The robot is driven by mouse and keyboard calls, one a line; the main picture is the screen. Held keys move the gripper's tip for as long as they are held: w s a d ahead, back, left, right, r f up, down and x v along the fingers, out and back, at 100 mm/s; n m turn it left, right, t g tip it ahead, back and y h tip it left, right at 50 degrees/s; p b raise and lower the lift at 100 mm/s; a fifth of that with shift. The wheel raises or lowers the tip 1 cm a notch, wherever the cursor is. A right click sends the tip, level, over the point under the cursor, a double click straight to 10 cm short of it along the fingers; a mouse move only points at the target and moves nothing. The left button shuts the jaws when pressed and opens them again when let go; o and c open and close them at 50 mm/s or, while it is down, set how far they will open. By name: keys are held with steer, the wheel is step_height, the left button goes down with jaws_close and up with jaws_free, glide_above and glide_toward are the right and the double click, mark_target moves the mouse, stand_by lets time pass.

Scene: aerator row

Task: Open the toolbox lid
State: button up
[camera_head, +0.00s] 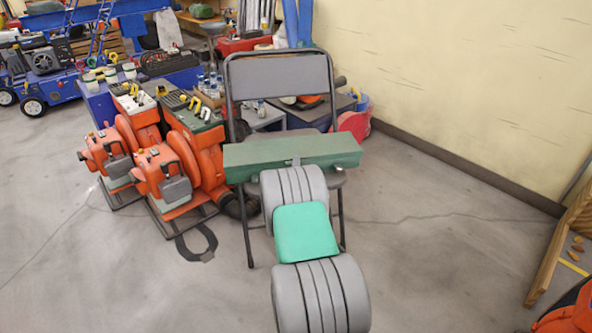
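A long green toolbox (245,160) lies across the seat of a dark folding chair (276,82). Its lid (310,146) looks shut, with a small grey latch (296,161) at the middle of the front edge. My arm, with grey ribbed joints and a teal link, reaches up from the bottom toward the chair. Its far joint covers part of the toolbox's lower front and the seat. My gripper does not show, so its opening and any contact with the toolbox cannot be seen.
Cluttered benches and a blue wheeled cart (48,85) are behind. A pale wall (470,80) runs along the right. The floor (440,240) right of the chair is clear.

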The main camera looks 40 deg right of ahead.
steer(key=shift+w, duration=0.1)
jaws_close()
stand_by(1.4)
